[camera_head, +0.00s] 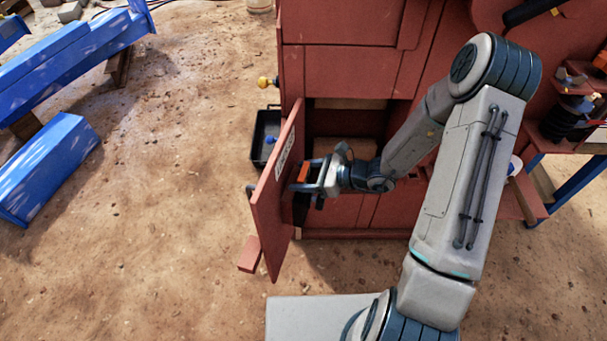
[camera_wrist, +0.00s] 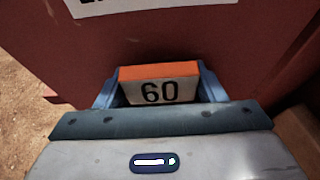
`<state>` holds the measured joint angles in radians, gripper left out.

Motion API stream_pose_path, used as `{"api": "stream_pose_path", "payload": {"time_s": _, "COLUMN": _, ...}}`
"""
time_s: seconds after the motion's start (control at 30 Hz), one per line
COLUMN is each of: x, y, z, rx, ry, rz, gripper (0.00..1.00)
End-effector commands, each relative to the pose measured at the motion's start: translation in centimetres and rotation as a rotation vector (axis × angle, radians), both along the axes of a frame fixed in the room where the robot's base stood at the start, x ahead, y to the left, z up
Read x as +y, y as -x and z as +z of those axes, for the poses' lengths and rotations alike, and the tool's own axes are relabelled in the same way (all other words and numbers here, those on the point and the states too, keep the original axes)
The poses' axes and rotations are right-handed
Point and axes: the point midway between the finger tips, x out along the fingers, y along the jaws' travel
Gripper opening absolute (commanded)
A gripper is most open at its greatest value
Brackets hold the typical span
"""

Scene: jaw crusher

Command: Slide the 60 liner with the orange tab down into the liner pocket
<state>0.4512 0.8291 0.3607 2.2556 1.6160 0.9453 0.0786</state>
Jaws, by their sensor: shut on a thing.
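The 60 liner (camera_wrist: 160,91) shows in the wrist view as a pale face marked "60" under an orange tab (camera_wrist: 160,70). It sits between the two blue-grey fingers of my gripper (camera_wrist: 160,88), which is shut on it. In the head view my gripper (camera_head: 312,178) holds it beside the inner face of a red swung-out door (camera_head: 266,215); the orange tab also shows there. I cannot tell whether the liner touches the door. The liner's lower part is mostly hidden. I cannot make out the liner pocket for certain; a dark opening (camera_head: 345,122) shows in the red crusher body.
The red crusher body (camera_head: 345,70) stands behind my arm. A black tray (camera_head: 258,153) with a blue item lies behind the door. A red block (camera_head: 249,254) is low by the door's bottom edge. Blue beams (camera_head: 45,165) lie at left, with open dirt ground between.

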Motion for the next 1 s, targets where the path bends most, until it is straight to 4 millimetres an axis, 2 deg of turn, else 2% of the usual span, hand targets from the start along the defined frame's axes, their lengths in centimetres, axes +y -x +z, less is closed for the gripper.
{"api": "stream_pose_path", "payload": {"time_s": 0.77, "x": 0.1, "y": 0.0, "z": -1.9, "rx": -0.003, "ry": -0.003, "rz": 0.001, "gripper": 0.0}}
{"api": "stream_pose_path", "payload": {"time_s": 0.8, "x": 0.1, "y": 0.0, "z": -1.8, "rx": -0.003, "ry": -0.003, "rz": 0.001, "gripper": 0.66}}
{"api": "stream_pose_path", "payload": {"time_s": 0.9, "x": 0.1, "y": 0.0, "z": -1.8, "rx": -0.003, "ry": -0.002, "rz": 0.001, "gripper": 0.89}}
{"api": "stream_pose_path", "payload": {"time_s": 1.0, "x": 0.1, "y": 0.0, "z": -1.8, "rx": -0.001, "ry": -0.002, "rz": 0.001, "gripper": 0.89}}
